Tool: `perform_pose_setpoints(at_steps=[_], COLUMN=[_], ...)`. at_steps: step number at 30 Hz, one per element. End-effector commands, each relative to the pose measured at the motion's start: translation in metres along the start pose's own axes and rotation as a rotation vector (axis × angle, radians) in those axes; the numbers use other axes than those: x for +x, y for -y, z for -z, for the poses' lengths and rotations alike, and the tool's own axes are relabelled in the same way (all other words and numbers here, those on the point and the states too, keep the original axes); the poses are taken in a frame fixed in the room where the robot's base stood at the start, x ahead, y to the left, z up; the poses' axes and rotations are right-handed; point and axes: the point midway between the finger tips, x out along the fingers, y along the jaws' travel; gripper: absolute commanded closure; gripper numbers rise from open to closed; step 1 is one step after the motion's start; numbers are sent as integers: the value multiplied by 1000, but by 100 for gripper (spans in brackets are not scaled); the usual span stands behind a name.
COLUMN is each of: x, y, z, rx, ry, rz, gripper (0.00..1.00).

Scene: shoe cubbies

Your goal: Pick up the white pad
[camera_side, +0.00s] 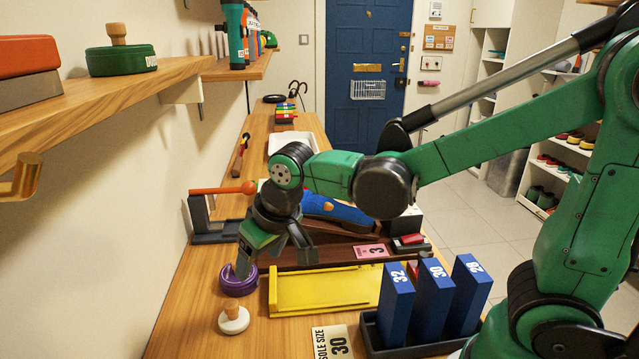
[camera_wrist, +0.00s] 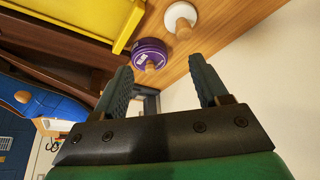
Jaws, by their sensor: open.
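The white pad (camera_side: 233,320) is a small round white disc with a wooden knob. It lies on the wooden bench near the front, and in the wrist view it shows at the top (camera_wrist: 181,13). My gripper (camera_side: 272,257) is open and empty, farther back along the bench than the pad and above it. In the wrist view the two dark fingers (camera_wrist: 161,66) stand apart, with the pad beyond their tips. A purple round tin (camera_side: 238,283) sits just behind the pad, close to one finger; it also shows in the wrist view (camera_wrist: 150,50).
A yellow tray (camera_side: 325,291) lies right of the tin. Blue blocks marked 32, 30 and 28 (camera_side: 434,300) stand in a dark holder at the front right. A size card (camera_side: 332,342) lies right of the pad. A wall shelf (camera_side: 110,100) overhangs on the left.

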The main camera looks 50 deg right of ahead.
Motion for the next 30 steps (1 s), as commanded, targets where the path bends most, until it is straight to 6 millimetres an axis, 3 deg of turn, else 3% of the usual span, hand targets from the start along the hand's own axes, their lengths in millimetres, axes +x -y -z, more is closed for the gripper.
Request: perform_pose_setpoints(at_steps=[3, 9, 24, 30], x=[24, 46, 94, 104], y=[19, 35, 35, 35], z=[7, 7, 3, 2], rx=[-3, 0, 1, 1], ry=[50, 95, 99, 99], rz=[-7, -21, -23, -23], gripper=[33, 33, 33, 33])
